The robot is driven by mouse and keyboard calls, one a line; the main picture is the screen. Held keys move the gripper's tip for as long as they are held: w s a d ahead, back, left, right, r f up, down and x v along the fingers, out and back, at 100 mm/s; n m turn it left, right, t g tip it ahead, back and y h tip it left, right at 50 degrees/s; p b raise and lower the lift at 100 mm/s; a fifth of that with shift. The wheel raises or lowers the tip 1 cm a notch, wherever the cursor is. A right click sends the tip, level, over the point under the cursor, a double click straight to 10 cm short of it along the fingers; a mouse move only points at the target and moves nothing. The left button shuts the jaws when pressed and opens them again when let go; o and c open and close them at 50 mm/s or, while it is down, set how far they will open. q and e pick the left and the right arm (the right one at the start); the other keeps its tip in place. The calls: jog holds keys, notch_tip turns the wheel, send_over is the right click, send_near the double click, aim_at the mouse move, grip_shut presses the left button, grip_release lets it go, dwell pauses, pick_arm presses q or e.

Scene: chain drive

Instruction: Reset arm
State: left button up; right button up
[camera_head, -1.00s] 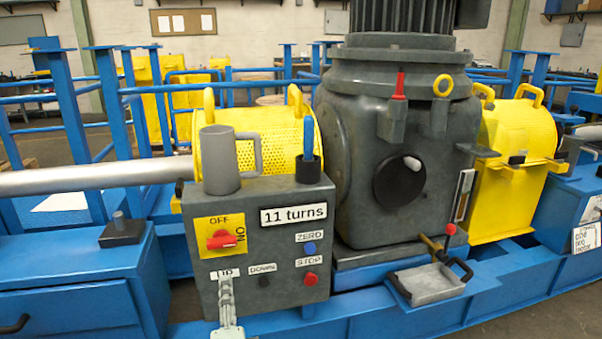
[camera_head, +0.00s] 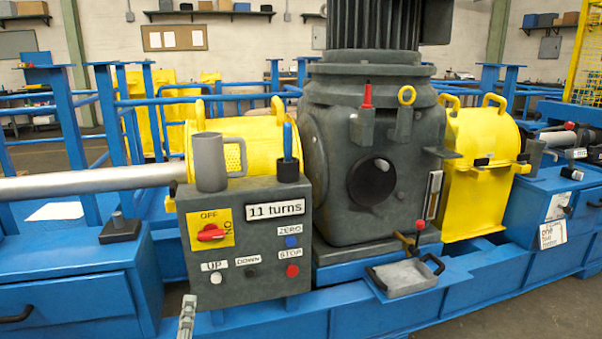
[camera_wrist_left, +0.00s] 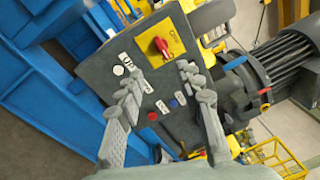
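My left gripper (camera_head: 187,318) shows only in part at the bottom edge of the head view, below and left of the grey control box (camera_head: 262,255). In the left wrist view its two fingers (camera_wrist_left: 163,82) are spread apart with nothing between them, facing the box. The white UP button (camera_head: 216,277) is uncovered, and it also shows in the left wrist view (camera_wrist_left: 118,70). The box has a red switch (camera_head: 211,232), a blue ZERO button (camera_head: 291,242), a red STOP button (camera_head: 293,270) and an "11 turns" display (camera_head: 275,209). My right gripper is not in view.
A grey mug (camera_head: 210,165) and a dark holder (camera_head: 288,171) with a blue-handled item stand on the box. The large grey gearbox (camera_head: 365,160) is at its right. A small tray (camera_head: 405,277) sits on the blue frame.

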pick_arm(q)
jog(key=a+m+h, duration=0.2)
jog(key=a+m, duration=0.2)
jog(key=a, duration=0.2)
jog(key=s+a+f+n+g+y, duration=0.4)
jog(key=a+f+n+g, duration=0.3)
jog(key=a+f, duration=0.65)
jog(key=s+a+f+n+g, duration=0.4)
jog(key=s+f+n, duration=0.2)
jog(key=s+f, duration=0.35)
jog(key=s+a+f+n+g, duration=0.4)
jog(key=s+f+n, duration=0.1)
jog(key=s+f, duration=0.45)
jog(key=s+d+f+n+h, duration=0.1)
jog(key=d+f+h, duration=0.1)
jog(key=d, duration=0.9)
jog(key=s+d+f+n+g+h, duration=0.1)
jog(key=d+f, duration=0.4)
jog(key=d, duration=0.5)
jog(key=shift+s+d+f+n+h, duration=0.25)
jog(key=shift+s+d+n+h, duration=0.15)
jog(key=shift+s+n+h, duration=0.4)
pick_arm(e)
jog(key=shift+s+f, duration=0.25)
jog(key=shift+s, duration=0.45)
pick_arm(q)
jog(key=shift+w, duration=0.15)
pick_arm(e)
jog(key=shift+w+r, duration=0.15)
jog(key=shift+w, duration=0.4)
